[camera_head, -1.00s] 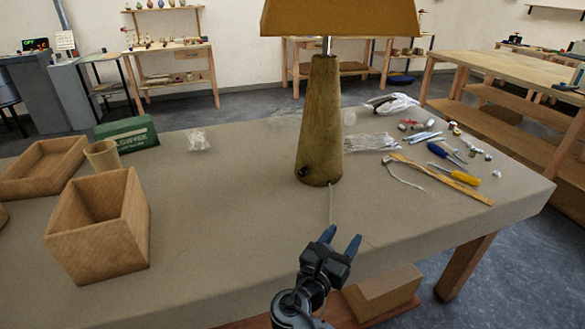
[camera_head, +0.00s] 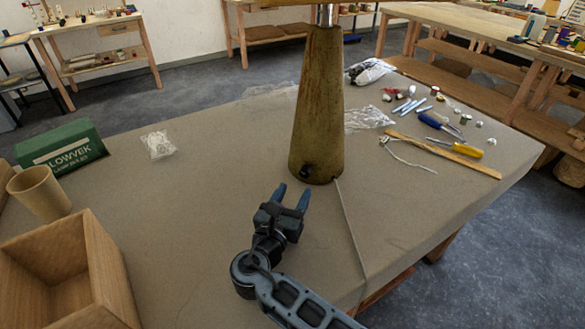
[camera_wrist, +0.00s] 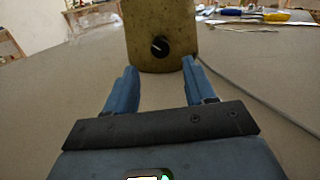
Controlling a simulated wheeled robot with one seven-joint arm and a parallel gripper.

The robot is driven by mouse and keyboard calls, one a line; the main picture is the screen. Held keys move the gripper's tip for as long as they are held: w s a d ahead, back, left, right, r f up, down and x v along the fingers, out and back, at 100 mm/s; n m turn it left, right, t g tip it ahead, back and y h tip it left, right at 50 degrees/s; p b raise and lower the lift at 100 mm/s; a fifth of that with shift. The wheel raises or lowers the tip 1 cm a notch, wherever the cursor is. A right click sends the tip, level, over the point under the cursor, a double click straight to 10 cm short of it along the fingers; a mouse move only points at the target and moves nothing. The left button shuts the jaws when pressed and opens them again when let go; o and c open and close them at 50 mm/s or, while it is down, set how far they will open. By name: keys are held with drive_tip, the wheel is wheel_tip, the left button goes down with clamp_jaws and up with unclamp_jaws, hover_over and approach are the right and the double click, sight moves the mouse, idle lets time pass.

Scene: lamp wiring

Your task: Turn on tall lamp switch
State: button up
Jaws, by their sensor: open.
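The tall lamp (camera_head: 318,105) stands upright on the table, with a tapered wooden base; its shade is mostly cut off at the top of the head view. Its switch, a black round knob (camera_head: 305,172), sits low on the front of the base. The knob (camera_wrist: 159,46) also shows in the wrist view with a light mark on it, on the lamp base (camera_wrist: 172,22). My gripper (camera_head: 292,196) is open and empty, in front of the base and just short of the knob. In the wrist view the knob lies between and beyond the two blue fingers (camera_wrist: 157,82).
A cord (camera_head: 352,235) runs from the lamp base to the table's front edge, right of my gripper. A wooden box (camera_head: 105,270), a cup (camera_head: 42,192) and a green box (camera_head: 62,150) stand left. Tools, including a yellow screwdriver (camera_head: 462,150), lie right. Table around my gripper is clear.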

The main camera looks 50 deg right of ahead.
sight(304, 174)
drive_tip(key=p+x, duration=0.1)
drive_tip(key=x, duration=0.6)
drive_tip(key=shift+d, duration=0.35)
clamp_jaws()
